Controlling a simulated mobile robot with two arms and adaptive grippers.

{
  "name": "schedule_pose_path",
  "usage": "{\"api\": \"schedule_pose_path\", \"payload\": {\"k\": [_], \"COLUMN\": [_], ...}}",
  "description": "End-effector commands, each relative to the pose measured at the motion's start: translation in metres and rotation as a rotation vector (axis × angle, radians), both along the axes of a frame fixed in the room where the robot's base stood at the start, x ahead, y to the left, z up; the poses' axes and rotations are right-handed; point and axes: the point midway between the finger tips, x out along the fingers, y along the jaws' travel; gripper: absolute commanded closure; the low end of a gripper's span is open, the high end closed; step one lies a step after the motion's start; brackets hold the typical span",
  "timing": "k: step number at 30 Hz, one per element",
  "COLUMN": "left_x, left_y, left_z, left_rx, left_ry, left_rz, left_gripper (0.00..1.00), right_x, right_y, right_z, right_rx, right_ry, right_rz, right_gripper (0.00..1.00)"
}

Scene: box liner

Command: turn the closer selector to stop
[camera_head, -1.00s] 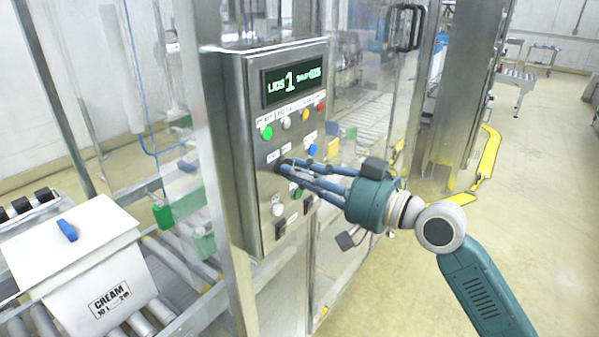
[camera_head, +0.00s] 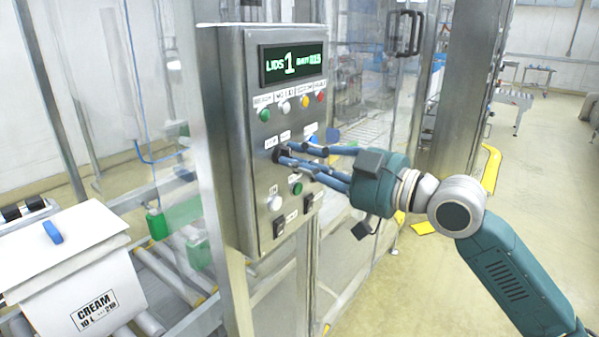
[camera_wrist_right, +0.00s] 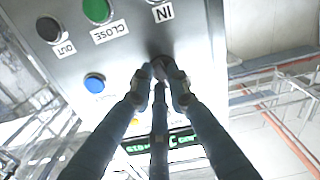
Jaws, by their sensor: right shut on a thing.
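The steel control panel (camera_head: 235,120) fills the middle of the head view. The selector (camera_head: 277,155) is a small dark knob on its face, mostly hidden by the fingertips, so its pointing direction cannot be told. My right gripper (camera_head: 287,154) reaches in from the right with its long blue fingers shut on the knob. In the right wrist view the fingertips (camera_wrist_right: 162,75) close on the dark knob (camera_wrist_right: 159,62) against the panel. My left gripper is not in view.
A display (camera_head: 292,63) reads LIDS 1, above several coloured lamps. A blue button (camera_head: 313,138), a green button (camera_head: 297,188) and black switches (camera_head: 279,228) sit close around the fingers. A white CREAM box (camera_head: 75,262) stands on rollers at left. Open floor lies at right.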

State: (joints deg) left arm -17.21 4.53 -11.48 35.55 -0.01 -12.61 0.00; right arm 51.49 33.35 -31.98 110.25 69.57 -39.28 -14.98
Motion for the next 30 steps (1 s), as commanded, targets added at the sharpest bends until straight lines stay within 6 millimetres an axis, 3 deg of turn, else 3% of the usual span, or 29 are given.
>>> {"api": "schedule_pose_path", "payload": {"k": [12,30], "left_x": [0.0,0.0], "left_y": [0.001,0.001], "left_z": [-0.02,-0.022], "left_rx": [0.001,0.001], "left_ry": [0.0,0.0], "left_rz": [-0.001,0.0], "left_gripper": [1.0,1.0], "right_x": [0.0,0.0], "right_y": [0.0,0.0], "right_z": [0.0,0.0], "right_rx": [-0.156,-0.199], "right_ry": [-0.212,-0.268], "right_rz": [-0.001,0.0], "right_gripper": [1.0,1.0]}}
